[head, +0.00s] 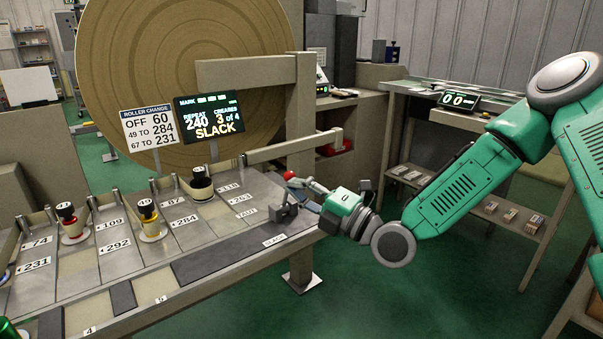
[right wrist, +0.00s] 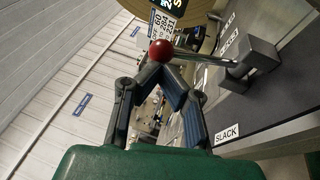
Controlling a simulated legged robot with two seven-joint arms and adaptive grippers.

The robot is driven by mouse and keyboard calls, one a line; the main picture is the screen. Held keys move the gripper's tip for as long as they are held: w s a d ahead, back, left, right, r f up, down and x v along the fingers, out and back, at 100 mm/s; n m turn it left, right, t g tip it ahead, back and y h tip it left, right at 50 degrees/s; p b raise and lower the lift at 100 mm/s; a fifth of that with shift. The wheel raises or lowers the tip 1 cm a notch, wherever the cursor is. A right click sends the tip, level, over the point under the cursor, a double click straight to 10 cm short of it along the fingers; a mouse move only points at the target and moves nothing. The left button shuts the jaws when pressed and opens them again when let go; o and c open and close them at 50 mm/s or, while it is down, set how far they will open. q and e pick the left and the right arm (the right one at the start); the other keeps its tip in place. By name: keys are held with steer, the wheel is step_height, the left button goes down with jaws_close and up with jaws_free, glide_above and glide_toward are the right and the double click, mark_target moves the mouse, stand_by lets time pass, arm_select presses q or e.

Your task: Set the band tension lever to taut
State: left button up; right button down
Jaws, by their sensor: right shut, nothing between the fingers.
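The band tension lever is a metal rod with a red ball knob (right wrist: 160,50) and a grey pivot block (right wrist: 262,55). In the head view the block (head: 284,212) sits at the right end of the bench. A SLACK label (right wrist: 227,135) lies on the bench near the block, and the rod leans out beside it. My right gripper (right wrist: 162,76) is shut and empty, its fingertips just short of the red knob; whether they touch it I cannot tell. In the head view the right gripper (head: 303,183) is at the bench's right end. My left gripper is out of view.
A display (head: 210,118) above the bench reads SLACK. A beige post (head: 300,130) and a large brown roll (head: 180,60) rise behind. Open floor lies right of the bench.

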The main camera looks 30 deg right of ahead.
steer(key=w+r+g+p, duration=0.1)
steer(key=p, duration=0.1)
steer(key=w+g+h+p, duration=0.1)
steer(key=p, duration=0.2)
steer(key=w+r+m+g+p, duration=0.1)
steer(key=g+p, duration=0.1)
steer(key=p, duration=0.1)
steer(key=shift+w+a+r+h, duration=0.2)
steer(key=shift+w+r+h, duration=0.1)
steer(key=w+g+p, duration=0.1)
steer(key=p, duration=0.1)
steer(key=w+m+g+p, duration=0.1)
steer(key=w+g+p, duration=0.1)
steer(key=w+f+g+h+p, duration=0.1)
steer(key=w+p, duration=0.1)
steer(key=shift+w+a+p, duration=0.15)
steer(key=shift+p, duration=0.25)
steer(key=shift+w, duration=0.1)
steer(key=shift+r, duration=0.1)
